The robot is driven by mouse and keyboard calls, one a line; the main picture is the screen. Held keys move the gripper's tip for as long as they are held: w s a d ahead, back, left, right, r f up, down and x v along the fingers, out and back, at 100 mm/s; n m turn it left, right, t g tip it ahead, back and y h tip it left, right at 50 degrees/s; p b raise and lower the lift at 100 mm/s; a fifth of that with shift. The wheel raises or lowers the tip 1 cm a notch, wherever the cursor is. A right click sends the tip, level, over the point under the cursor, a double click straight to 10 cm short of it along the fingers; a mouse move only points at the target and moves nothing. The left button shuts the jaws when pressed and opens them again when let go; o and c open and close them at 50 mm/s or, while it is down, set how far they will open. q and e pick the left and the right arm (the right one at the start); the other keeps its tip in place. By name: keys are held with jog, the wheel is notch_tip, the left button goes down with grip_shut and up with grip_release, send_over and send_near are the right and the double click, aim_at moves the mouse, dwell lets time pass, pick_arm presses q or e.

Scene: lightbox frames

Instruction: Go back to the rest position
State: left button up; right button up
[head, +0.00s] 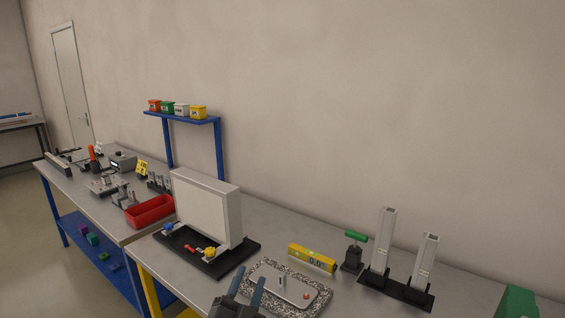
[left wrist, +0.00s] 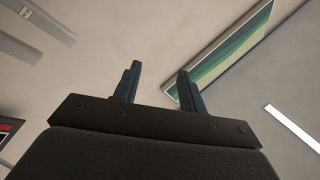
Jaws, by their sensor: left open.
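My left gripper (head: 248,290) shows at the bottom of the head view, in front of the workbench (head: 340,298). Its two blue-grey fingers stand apart with nothing between them. My right gripper is in neither view.
Beyond my left gripper lies a speckled mat with a metal plate (head: 262,282). A white lightbox panel (head: 203,208) stands left of it on a black base.

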pick_arm(q)
jog(key=s+a+f+n+g+y, duration=0.4)
jog(key=s+a+f+g, duration=0.15)
jog(key=f, duration=0.45)
jog(key=s+a+f+n+g+y, duration=0.35)
jog(key=a+f+n, duration=0.2)
jog(key=f, duration=0.35)
jog(key=s+a+f+g+h, duration=0.1)
jog(key=s+f+g, duration=0.45)
jog(key=s, duration=0.45)
jog(key=s+a+f+g+h, duration=0.15)
jog(key=s+f+g, duration=0.35)
jog(key=s, duration=0.5)
jog(key=s+a+f+x, duration=0.1)
jog(key=s+x, duration=0.1)
jog(key=x, duration=2.3)
jog(key=s+f, duration=0.4)
jog(key=f, duration=0.7)
jog(key=s+f, duration=0.5)
jog(key=f, duration=0.7)
jog(key=shift+f+y, duration=0.3)
jog(key=shift+y, duration=0.1)
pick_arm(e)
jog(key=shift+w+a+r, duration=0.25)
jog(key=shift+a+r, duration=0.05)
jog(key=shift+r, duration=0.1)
